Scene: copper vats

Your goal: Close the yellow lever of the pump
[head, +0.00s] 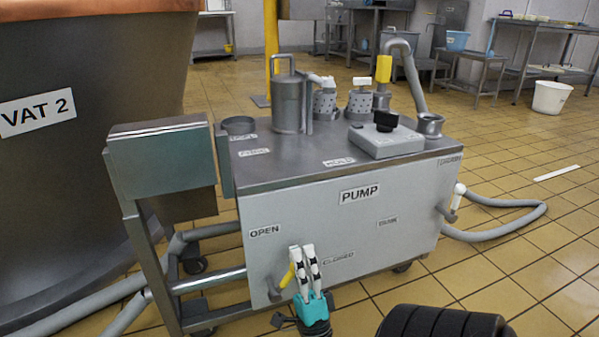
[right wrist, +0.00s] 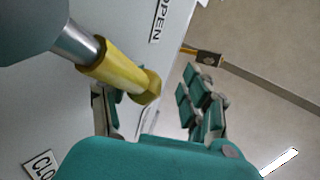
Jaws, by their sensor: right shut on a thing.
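The pump (head: 345,235) is a grey cabinet with a PUMP label on its front. Its yellow lever (head: 287,277) is low on the front's left side, between the OPEN label (head: 264,231) and the CLOSED label (head: 338,257). In the right wrist view the yellow lever (right wrist: 125,75) reaches from a grey fitting into the space between my fingers. My right gripper (head: 301,248) is shut on the lever, its fingers pointing up along the pump's front. The fingers partly hide the lever in the head view. My left gripper is out of view.
The large VAT 2 (head: 80,160) stands at the left, with grey pipes (head: 85,305) low beside the pump. A control box (head: 385,138) and canisters stand on the pump's top. A hose (head: 520,210) loops at right.

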